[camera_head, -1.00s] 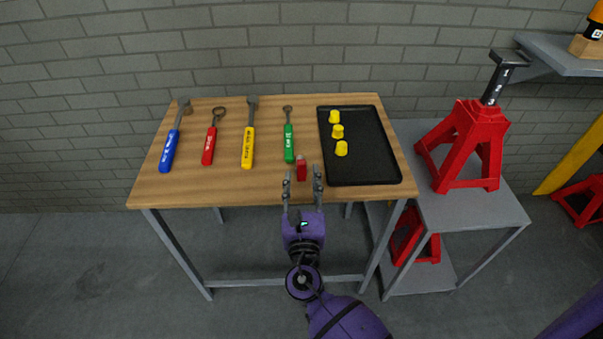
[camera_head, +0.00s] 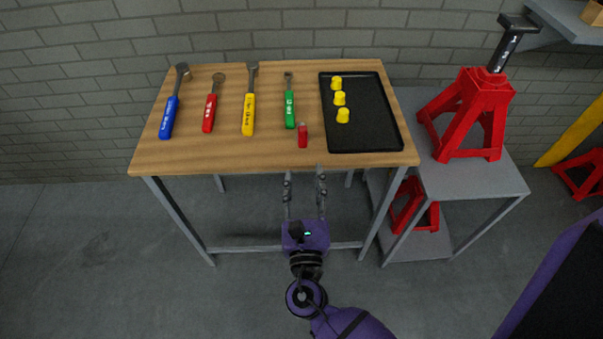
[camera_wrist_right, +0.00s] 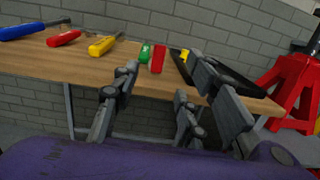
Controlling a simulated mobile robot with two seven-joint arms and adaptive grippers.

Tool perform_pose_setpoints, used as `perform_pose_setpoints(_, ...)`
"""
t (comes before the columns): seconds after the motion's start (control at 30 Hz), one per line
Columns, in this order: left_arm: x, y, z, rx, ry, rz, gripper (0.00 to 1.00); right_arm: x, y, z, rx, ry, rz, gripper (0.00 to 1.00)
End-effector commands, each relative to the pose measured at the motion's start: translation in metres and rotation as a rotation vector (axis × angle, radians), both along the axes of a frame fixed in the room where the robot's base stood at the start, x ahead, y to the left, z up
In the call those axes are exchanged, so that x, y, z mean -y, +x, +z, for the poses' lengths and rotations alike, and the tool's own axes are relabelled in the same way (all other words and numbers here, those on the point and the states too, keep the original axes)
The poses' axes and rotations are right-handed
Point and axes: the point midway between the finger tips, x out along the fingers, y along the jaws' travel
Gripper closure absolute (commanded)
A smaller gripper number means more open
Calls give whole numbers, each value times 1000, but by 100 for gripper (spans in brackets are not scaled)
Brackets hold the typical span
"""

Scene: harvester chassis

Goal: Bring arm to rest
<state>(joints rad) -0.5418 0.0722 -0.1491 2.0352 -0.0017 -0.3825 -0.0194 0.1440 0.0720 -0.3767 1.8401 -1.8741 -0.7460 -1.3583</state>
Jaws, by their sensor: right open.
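My right gripper (camera_head: 305,178) is open and empty. In the head view its fingertips show just in front of the table's front edge, below a small red object (camera_head: 302,135) that stands on the wooden table (camera_head: 230,155). In the right wrist view the open fingers of the right gripper (camera_wrist_right: 165,85) frame the table edge, with the red object (camera_wrist_right: 158,57) beyond them. Nothing is between the fingers. My left gripper is not in view.
Tools with blue (camera_head: 168,118), red (camera_head: 209,113), yellow (camera_head: 248,115) and green (camera_head: 290,110) handles lie on the table. A black tray (camera_head: 375,130) holds three yellow pieces. A red jack stand (camera_head: 470,110) stands on a grey table (camera_head: 490,180) at the right.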

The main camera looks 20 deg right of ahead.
Motion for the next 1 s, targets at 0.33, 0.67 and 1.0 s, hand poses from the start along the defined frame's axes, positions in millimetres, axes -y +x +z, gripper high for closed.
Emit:
perform_pose_setpoints(0.33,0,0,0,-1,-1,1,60,-1,1,-1,14,59,12,60)
perform_pose_setpoints(0.67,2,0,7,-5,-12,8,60,0,-22,-87,-55,1243,-37,60)
perform_pose_setpoints(1.0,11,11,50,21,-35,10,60,11,-146,-131,86,2482,-593,60)
